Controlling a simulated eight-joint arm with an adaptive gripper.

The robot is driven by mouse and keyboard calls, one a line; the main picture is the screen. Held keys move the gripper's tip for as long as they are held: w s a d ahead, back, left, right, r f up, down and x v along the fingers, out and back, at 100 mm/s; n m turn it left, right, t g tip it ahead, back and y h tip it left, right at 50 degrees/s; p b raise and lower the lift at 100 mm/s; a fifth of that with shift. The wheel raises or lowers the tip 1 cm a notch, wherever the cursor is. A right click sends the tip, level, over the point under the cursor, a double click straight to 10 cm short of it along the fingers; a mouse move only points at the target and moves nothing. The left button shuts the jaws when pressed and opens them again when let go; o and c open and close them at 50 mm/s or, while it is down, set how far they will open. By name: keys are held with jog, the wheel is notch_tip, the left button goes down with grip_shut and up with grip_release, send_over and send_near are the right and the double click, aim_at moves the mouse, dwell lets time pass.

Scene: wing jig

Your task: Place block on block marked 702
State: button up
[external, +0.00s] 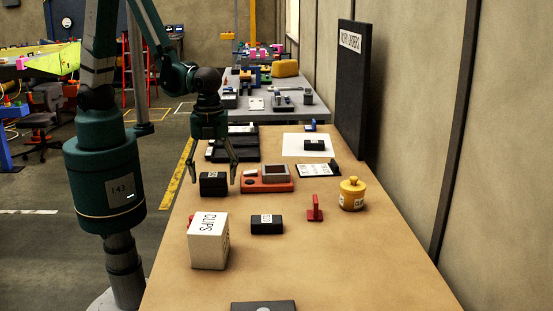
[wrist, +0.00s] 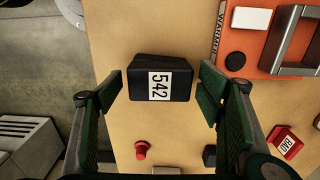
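A black block with a white label reading 542 (wrist: 160,78) sits on the tan table between my gripper's fingers; it also shows in the external view (external: 213,185). My gripper (wrist: 161,84) is open around it, with a narrow gap at each side; it points down in the external view (external: 213,176). Another black labelled block (external: 267,225) lies nearer on the table. A third black labelled block (external: 314,145) lies on a white sheet (external: 292,151) farther back. Their labels are too small to read, so I cannot tell which is marked 702.
An orange warmer (external: 267,186) stands close right of my gripper. A white CLIPS box (external: 209,249), a red stand (external: 315,210) and a yellow jar (external: 352,194) are on the table. A dark upright board (external: 352,95) stands at the right edge. The front right table is clear.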

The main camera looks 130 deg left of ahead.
aim_at(213, 174)
jog(key=shift+r, duration=0.15)
notch_tip(213, 174, up, 12)
jog(key=p, duration=0.1)
jog(key=shift+p, duration=0.35)
dwell(0.8)
dwell(0.7)
jog(key=s+d+r+n+t, duration=0.3)
jog(key=s+d+r+n, duration=0.1)
jog(key=d+r, duration=0.3)
jog(key=s+d+r+n+t, duration=0.4)
jog(key=d+r, duration=0.3)
jog(key=r, duration=0.2)
jog(key=shift+s+n, duration=0.25)
jog(key=shift+n, duration=0.25)
